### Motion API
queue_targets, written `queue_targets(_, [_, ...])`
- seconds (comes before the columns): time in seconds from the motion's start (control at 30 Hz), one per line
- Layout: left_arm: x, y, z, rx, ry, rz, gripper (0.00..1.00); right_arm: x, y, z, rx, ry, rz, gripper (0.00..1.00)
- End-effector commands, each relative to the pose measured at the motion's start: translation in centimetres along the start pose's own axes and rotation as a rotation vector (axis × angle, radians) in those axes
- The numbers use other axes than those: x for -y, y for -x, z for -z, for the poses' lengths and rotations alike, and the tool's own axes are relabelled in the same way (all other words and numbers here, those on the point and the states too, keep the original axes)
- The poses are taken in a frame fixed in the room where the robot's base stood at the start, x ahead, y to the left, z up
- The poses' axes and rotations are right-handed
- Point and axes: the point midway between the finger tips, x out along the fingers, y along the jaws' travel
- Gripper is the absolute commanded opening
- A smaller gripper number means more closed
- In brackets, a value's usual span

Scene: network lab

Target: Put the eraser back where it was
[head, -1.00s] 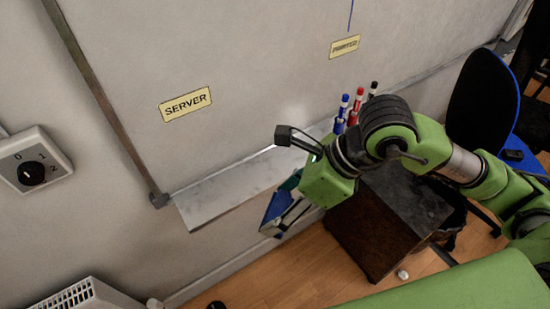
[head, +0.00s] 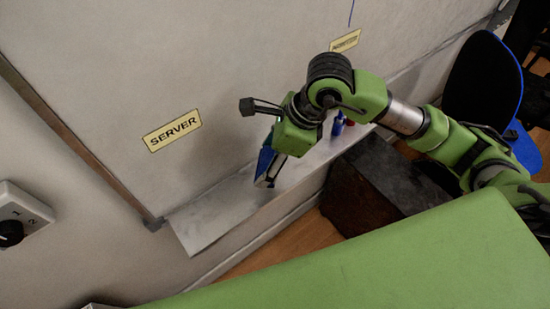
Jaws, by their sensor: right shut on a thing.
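The eraser (head: 265,160), a blue block, is in my right gripper (head: 270,178), which is shut on it. The gripper points down over the whiteboard's tray (head: 215,212), a pale ledge along the board's lower edge. I cannot tell whether the eraser touches the tray. The gripper body hides part of the eraser. The whiteboard (head: 230,60) carries a "SERVER" label (head: 172,130) to the left of the gripper and a second label (head: 345,41) above and to the right. My left gripper does not show.
The tray's left part is bare. A dark box (head: 365,195) stands on the floor below, with a blue and black chair (head: 485,85) at right. A dial switch (head: 15,225) is on the left wall.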

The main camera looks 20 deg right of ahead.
Motion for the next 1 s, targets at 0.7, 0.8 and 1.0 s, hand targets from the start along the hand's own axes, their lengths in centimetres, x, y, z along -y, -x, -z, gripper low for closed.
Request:
queue_targets(0.7, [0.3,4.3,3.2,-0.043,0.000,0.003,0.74,4.3,-7.4,4.5,0.000,-0.001,-0.004,0.47])
queue_targets(0.8, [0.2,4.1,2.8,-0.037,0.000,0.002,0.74,4.3,-7.7,4.5,0.001,0.001,-0.002,0.47])
queue_targets(1.0, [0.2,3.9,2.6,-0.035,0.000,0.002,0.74,4.3,-7.8,4.6,0.001,0.001,-0.002,0.47])
